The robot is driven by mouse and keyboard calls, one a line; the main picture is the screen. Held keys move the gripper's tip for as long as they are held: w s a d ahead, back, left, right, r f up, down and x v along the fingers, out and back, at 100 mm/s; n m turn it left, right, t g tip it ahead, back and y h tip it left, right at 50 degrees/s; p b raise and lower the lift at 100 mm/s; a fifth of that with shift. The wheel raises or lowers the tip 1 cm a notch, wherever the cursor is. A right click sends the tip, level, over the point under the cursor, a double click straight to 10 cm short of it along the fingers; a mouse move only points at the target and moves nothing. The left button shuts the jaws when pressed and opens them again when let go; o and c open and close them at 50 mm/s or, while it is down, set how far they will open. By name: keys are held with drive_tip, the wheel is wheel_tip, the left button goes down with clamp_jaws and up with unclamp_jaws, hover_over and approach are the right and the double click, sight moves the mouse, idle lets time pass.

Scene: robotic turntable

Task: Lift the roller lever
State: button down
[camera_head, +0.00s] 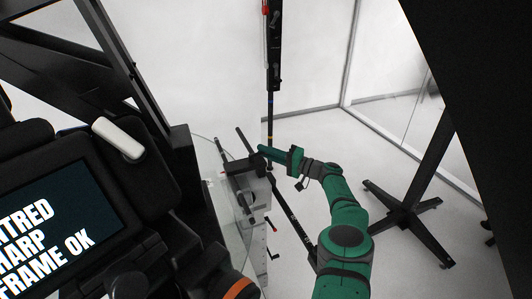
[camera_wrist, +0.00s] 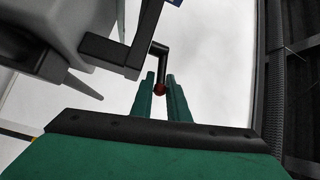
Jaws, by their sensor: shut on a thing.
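The roller lever (camera_wrist: 162,64) is a black bent rod with a dark red end, seen in the wrist view. Its red end lies between the two green fingers of my gripper (camera_wrist: 160,86), which are shut on it near their tips. The head view shows my gripper (camera_head: 268,151) reaching left to the black bars of the turntable rig (camera_head: 240,166). The gripped part of the lever cannot be made out there.
A large black device with a screen (camera_head: 55,215) fills the left. A glass panel (camera_head: 225,215) and grey block (camera_head: 256,192) stand below the bars. A tall black pole (camera_head: 273,60) rises behind my gripper. A black stand (camera_head: 405,212) is at right, with clear floor between.

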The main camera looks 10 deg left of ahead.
drive_tip(key=c, duration=2.1)
unclamp_jaws()
drive_tip(key=v, duration=1)
drive_tip(key=shift+d, duration=0.4)
drive_tip(key=shift+s, duration=0.1)
